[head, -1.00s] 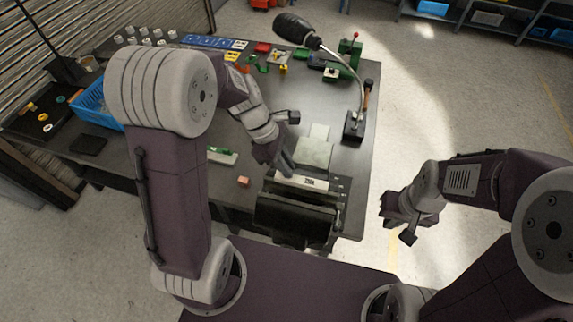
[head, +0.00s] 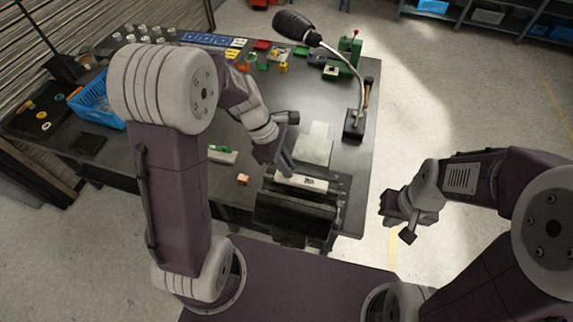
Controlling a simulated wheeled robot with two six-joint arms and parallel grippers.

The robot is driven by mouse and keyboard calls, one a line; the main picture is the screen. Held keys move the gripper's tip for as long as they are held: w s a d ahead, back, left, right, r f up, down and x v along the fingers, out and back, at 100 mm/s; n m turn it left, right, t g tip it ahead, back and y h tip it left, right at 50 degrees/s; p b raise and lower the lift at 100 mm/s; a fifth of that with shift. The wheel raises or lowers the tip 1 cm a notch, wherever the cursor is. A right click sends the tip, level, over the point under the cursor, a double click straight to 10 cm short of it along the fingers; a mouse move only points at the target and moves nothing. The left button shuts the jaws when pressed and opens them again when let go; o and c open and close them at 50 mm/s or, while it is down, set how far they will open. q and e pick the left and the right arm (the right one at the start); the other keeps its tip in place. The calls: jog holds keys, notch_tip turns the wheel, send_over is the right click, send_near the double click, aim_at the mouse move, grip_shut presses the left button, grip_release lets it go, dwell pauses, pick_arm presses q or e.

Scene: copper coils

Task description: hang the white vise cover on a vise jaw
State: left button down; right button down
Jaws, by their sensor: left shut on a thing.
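The white vise cover (head: 308,183), a pale strip with a dark printed mark, lies along the top of the dark vise (head: 295,212) at the table's front edge. I cannot tell whether it sits on a jaw or is held just above it. My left gripper (head: 285,166) reaches down at the cover's left end and is shut on it; the grip itself is partly hidden. My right gripper (head: 398,222) hangs over the floor right of the table, empty, its fingers apart.
A pale block (head: 314,147) lies behind the vise. A small pink cube (head: 243,180) and a green-and-white item (head: 221,155) lie to its left. A lamp (head: 355,124) with a bent neck stands at the right edge. A blue basket (head: 95,105) is at the left.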

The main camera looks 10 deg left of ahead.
pick_arm(q)
jog(key=shift+f, duration=0.4)
jog(key=shift+f, duration=0.25)
dwell(1.1)
jog(key=c, duration=1.4)
grip_release()
jog(key=shift+o, duration=0.2)
jog(key=shift+r, duration=0.1)
notch_tip(320, 180, up, 8)
jog(key=p, duration=0.8)
